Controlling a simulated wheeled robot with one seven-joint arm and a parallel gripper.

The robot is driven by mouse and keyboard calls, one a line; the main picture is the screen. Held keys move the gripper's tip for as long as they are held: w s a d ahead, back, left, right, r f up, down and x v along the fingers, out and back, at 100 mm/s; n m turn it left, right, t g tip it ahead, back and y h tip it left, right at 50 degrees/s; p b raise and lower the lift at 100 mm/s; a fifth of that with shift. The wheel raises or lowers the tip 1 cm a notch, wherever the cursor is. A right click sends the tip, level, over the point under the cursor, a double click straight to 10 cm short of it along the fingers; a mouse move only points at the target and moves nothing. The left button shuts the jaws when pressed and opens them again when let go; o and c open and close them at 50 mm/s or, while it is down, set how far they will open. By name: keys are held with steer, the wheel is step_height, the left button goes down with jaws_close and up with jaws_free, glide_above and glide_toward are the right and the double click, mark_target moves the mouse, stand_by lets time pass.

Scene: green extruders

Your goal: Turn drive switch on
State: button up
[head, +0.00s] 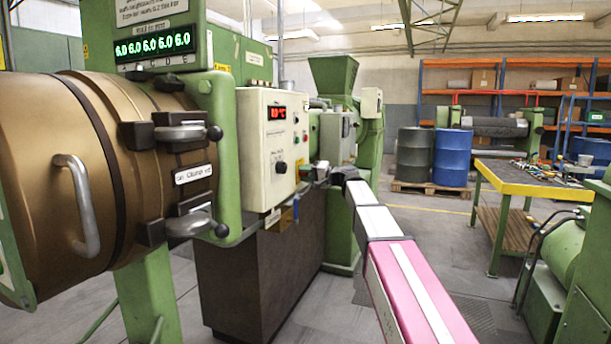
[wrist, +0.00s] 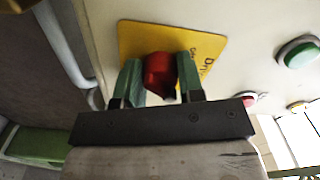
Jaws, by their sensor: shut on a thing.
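The drive switch is a red knob (wrist: 158,70) on a yellow plate (wrist: 205,47) on a pale panel in the wrist view. Only part of the plate's lettering can be read. My gripper (wrist: 158,80) has its two green fingers on either side of the knob and is shut on it. In the head view my arm reaches from the lower right to the side of the cream control cabinet (head: 262,145), with my gripper (head: 317,173) at its end. The knob cannot be made out there.
A green button (wrist: 298,52) and a red button (wrist: 249,98) sit right of the switch. A grey bar (wrist: 65,45) runs at the left.

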stand_by(0.4)
steer(key=o, duration=0.9)
steer(key=shift+d, duration=0.1)
steer(key=v, duration=1)
steer(key=shift+s+d, duration=0.15)
steer(key=shift+d, duration=0.15)
